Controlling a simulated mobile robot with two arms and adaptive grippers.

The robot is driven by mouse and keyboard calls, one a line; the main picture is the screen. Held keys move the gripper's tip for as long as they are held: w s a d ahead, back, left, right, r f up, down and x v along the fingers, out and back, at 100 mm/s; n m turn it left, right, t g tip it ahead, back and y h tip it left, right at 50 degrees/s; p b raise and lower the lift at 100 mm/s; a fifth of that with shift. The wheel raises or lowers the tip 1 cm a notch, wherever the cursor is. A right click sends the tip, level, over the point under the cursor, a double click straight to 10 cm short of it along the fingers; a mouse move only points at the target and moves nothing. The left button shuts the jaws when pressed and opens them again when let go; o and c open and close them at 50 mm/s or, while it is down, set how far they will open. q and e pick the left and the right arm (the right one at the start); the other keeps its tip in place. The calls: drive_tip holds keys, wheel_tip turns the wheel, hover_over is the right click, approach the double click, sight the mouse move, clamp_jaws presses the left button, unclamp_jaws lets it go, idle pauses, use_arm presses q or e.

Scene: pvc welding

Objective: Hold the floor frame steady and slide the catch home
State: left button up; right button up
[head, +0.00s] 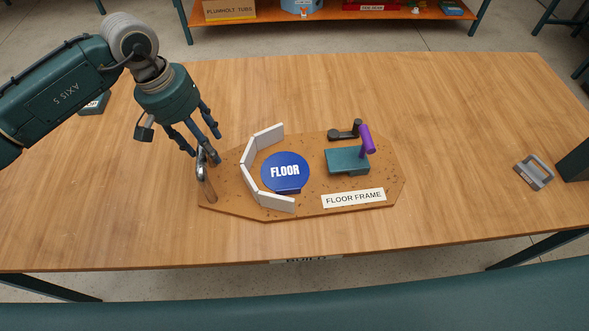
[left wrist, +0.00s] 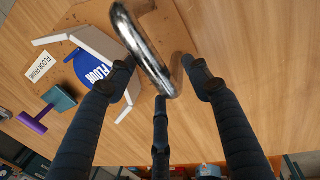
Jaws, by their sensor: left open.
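The floor frame (head: 230,203) is a brown angular board lying on the table with a "FLOOR FRAME" label. It carries a blue "FLOOR" disc (head: 284,168) inside bent white walls (head: 250,165). On its right part is a teal block with a purple handle (head: 367,139), seemingly the catch. A metal loop handle (head: 202,170) stands at its left end. My left gripper (head: 204,155) is open above this loop. In the left wrist view the loop (left wrist: 146,45) lies between the spread fingers (left wrist: 160,82); contact cannot be told. My right gripper is not in view.
A black lever-like part (head: 345,134) sits behind the teal block. A grey handled tool (head: 535,172) lies at the table's right, near a dark block (head: 575,160). The table (head: 460,110) is clear between them and the board. An orange shelf (head: 340,13) stands behind.

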use_arm(q)
drive_tip(key=shift+c, duration=0.5)
clamp_jaws()
drive_tip(key=shift+d+r, duration=0.1)
drive_tip(key=shift+r, duration=0.05)
drive_tip(key=shift+f, duration=0.2)
idle(0.7)
